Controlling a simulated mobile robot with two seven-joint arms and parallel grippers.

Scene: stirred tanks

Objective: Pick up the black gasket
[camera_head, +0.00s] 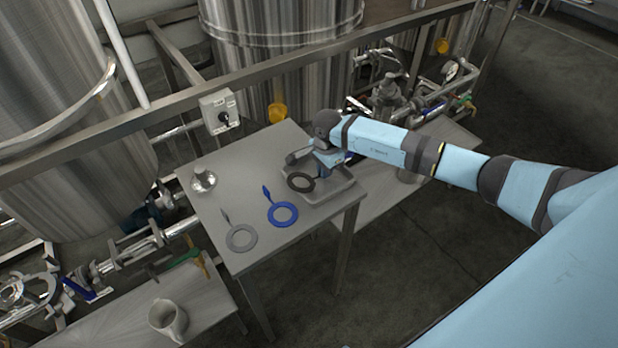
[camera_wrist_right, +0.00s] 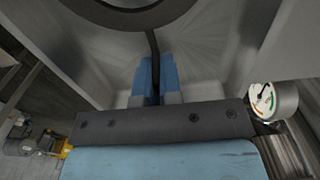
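The black gasket (camera_head: 290,180) is a dark flat ring with a thin handle, at the grey tray (camera_head: 343,191) on the metal table. My right gripper (camera_head: 318,168) comes down over it from the upper right. In the right wrist view, the gasket's ring (camera_wrist_right: 135,21) lies at the top edge, partly cut off. Its handle runs down between the two blue fingertips (camera_wrist_right: 153,75), which are closed on it. I cannot tell whether the gasket touches the tray or hangs just above it. My left gripper is not in view.
A blue gasket (camera_head: 283,224) and a grey gasket (camera_head: 241,248) lie left of the tray on the table (camera_head: 240,175). A shiny metal fitting (camera_head: 203,181) stands near the table's left edge. Tanks, a rail with a control box (camera_head: 219,110) and pipes stand behind. A gauge (camera_wrist_right: 263,98) shows in the wrist view.

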